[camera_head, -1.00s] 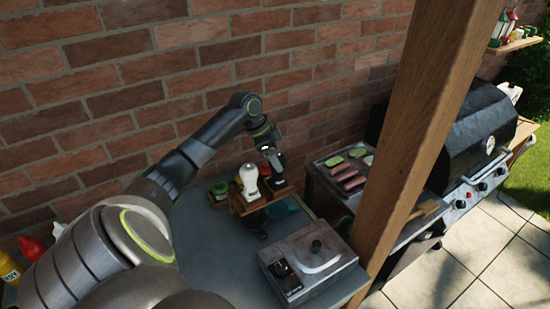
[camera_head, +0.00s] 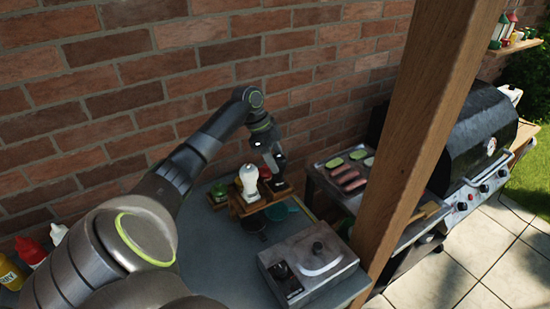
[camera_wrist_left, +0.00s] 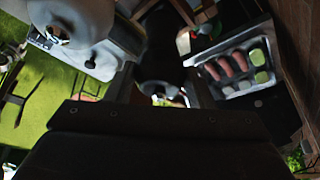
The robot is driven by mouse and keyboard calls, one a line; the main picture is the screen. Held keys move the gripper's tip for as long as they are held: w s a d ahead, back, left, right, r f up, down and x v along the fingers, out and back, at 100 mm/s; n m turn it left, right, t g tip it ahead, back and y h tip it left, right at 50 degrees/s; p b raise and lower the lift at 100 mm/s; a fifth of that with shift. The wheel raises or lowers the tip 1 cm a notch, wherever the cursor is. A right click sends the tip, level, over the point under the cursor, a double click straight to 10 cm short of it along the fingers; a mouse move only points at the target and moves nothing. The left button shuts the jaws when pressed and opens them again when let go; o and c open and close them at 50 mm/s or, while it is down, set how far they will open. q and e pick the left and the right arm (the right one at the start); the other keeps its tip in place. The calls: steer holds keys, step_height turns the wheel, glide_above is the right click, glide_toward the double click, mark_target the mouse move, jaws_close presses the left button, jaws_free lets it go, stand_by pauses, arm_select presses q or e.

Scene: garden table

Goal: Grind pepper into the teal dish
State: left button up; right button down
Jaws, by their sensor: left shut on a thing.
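My left gripper (camera_head: 275,168) is above the rack's right end, behind the dish. In the left wrist view it is shut on a dark cylindrical thing (camera_wrist_left: 163,58), which looks like the pepper mill. In the head view the mill is hard to make out against the gripper and the rack. The mill's lower end and its position over the dish cannot be judged clearly. My right gripper is out of view.
The wooden rack (camera_head: 236,207) holds a white bottle (camera_head: 249,180). A green-topped jar (camera_head: 219,191) stands at its left. A wooden post (camera_head: 421,130) rises at right; a brick wall is behind.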

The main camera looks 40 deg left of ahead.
arm_select(q)
steer(key=shift+f, duration=0.1)
steer(key=o, duration=1)
steer(key=shift+c, duration=0.2)
steer(key=b+v, duration=0.3)
steer(key=v, duration=1.4)
steer(key=shift+r, duration=0.2)
steer(key=shift+w+b, duration=0.1)
steer(key=shift+b, duration=0.2)
